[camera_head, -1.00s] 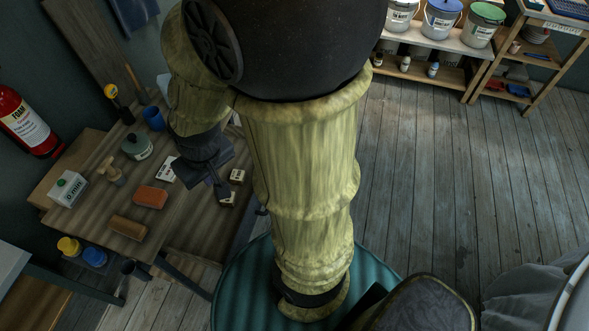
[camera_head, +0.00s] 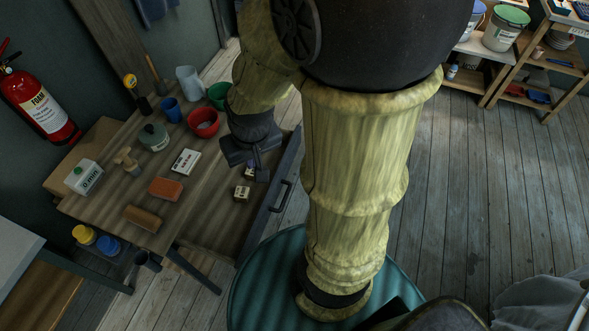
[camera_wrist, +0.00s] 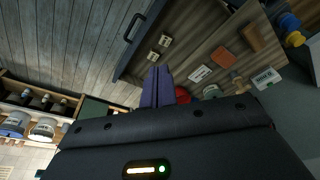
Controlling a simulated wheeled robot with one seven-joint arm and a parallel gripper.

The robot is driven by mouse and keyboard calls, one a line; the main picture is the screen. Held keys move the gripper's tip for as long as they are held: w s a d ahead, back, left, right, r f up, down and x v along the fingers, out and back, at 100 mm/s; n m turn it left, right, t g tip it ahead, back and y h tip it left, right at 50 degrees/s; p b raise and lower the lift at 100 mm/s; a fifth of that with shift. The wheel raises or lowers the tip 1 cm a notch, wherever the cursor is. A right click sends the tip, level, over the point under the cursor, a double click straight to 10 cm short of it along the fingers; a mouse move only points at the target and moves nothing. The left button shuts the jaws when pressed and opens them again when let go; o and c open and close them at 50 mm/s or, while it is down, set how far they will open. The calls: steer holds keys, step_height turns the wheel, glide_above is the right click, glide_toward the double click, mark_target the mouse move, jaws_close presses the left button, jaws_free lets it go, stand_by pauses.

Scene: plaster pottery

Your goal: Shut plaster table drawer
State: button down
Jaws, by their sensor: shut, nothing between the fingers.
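The plaster table (camera_head: 205,185) stands left of centre in the head view. Its drawer (camera_head: 215,222) is pulled out on the right side, with a dark front and a dark bar handle (camera_head: 281,197). The handle also shows in the wrist view (camera_wrist: 133,27). My gripper (camera_head: 262,174) is shut and empty, pointing down over the open drawer, on the table side of the handle. The wrist view shows its closed fingers (camera_wrist: 157,84) apart from the handle. I cannot tell its exact height above the drawer floor.
Small labelled boxes (camera_head: 242,192) lie in the drawer. On the tabletop are a red bowl (camera_head: 203,122), a green-lidded pot (camera_head: 154,137), an orange block (camera_head: 165,189) and a blue cup (camera_head: 171,110). The wooden floor (camera_head: 470,210) right of my arm is clear.

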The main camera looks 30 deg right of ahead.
steer(key=w+d+f+m+t+y+b, duration=0.2)
steer(key=d+f+m+b, duration=0.6)
steer(key=d+f+m, duration=0.5)
steer(key=w+d+f+m+t+y+b, duration=0.2)
steer(key=d+f+m+b, duration=0.7)
steer(key=d+f+m, duration=0.5)
step_height(320, 180, down, 6)
steer(key=shift+w+d+f+m+t+y, duration=0.35)
steer(key=shift+w+y, duration=0.45)
steer(key=shift+w, duration=0.45)
steer(key=shift+a, duration=0.2)
